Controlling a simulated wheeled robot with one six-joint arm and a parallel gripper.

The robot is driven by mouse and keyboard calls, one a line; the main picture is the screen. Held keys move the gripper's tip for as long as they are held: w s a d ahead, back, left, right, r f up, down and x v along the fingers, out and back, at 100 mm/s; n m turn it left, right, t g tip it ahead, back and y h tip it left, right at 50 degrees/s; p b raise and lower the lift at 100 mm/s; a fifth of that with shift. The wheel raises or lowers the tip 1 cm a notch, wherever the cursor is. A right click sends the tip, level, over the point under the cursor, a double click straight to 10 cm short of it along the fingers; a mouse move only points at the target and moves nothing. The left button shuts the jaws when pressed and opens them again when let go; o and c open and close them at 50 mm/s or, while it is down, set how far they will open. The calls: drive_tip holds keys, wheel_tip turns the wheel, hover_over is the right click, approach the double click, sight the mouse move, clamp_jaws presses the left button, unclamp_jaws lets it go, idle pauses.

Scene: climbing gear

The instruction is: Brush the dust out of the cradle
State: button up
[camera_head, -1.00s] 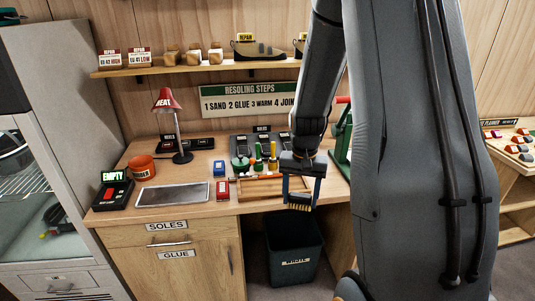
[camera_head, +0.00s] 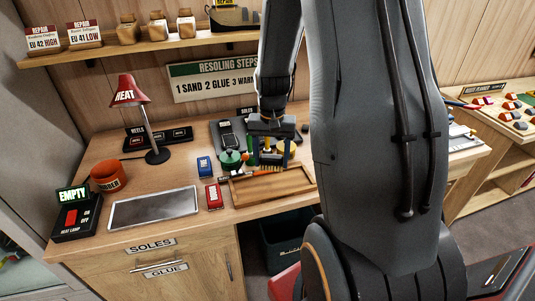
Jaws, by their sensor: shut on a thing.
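My gripper (camera_head: 270,160) hangs over the right part of the workbench, behind a shallow wooden tray (camera_head: 285,184). It is shut on a brush with a row of yellowish bristles (camera_head: 269,157) pointing down. Whether the bristles touch anything is unclear. No label marks the cradle, and I cannot tell for sure which thing it is. Dust is too small to make out.
A green round pot (camera_head: 230,160), a blue box (camera_head: 204,166) and a red box (camera_head: 213,195) stand left of the gripper. A red lamp (camera_head: 128,90), an orange tub (camera_head: 108,177), a flat metal plate (camera_head: 155,207) and an "EMPTY" switch box (camera_head: 75,215) are farther left.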

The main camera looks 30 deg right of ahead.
sight(272, 184)
drive_tip(key=shift+f+b, duration=2.7)
drive_tip(key=shift+f, duration=0.85)
drive_tip(key=shift+o, duration=0.2)
drive_tip(key=shift+a+f, duration=0.1)
drive_tip(key=shift+f, duration=0.25)
drive_tip(key=shift+w+a+b, duration=0.25)
drive_tip(key=shift+a, duration=0.7)
drive_tip(key=shift+w+a+b, duration=0.2)
drive_tip(key=shift+w+a, duration=0.05)
drive_tip(key=shift+a, duration=0.7)
drive_tip(key=shift+c, duration=0.5)
drive_tip(key=shift+d, duration=0.15)
drive_tip(key=d, duration=0.2)
drive_tip(key=s+d, duration=0.1)
drive_tip(key=d, duration=0.1)
drive_tip(key=shift+p, duration=0.35)
wheel_tip(272, 184, up, 4)
drive_tip(key=shift+s+a+f+p, duration=0.15)
drive_tip(key=shift+p, duration=0.9)
drive_tip(key=shift+r+p, duration=1.85)
drive_tip(key=shift+r, duration=0.4)
